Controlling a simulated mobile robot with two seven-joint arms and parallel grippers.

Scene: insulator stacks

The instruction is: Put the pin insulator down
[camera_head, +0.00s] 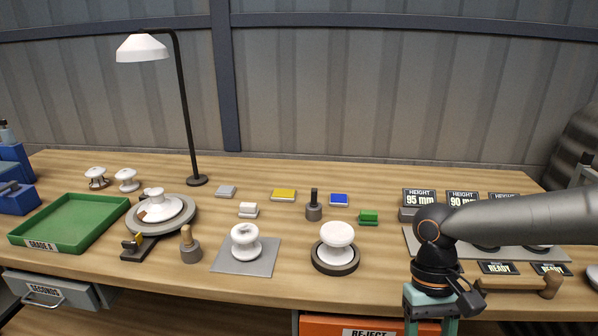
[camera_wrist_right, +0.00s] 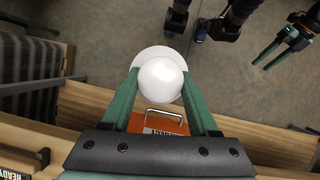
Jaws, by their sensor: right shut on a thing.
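My right gripper (camera_wrist_right: 162,98) is shut on a white pin insulator (camera_wrist_right: 160,80), which has a round dome over a wider rim. The fingers grip it from both sides. In the head view the right gripper (camera_head: 432,312) hangs at the bench's front edge, and the insulator cannot be seen there. In the right wrist view it is over the floor and the orange reject drawer, clear of the bench top. My left gripper (camera_wrist_right: 272,55) shows at the upper right of the wrist view, with its fingers apart and empty.
White insulators stand on a grey mat (camera_head: 226,266), a dark round base (camera_head: 335,268) and a grey turntable (camera_head: 183,222). A green tray (camera_head: 112,212) is at left. Height signs (camera_head: 419,196) and a grey plate (camera_head: 412,243) are at right. The reject drawer (camera_head: 345,326) is below the edge.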

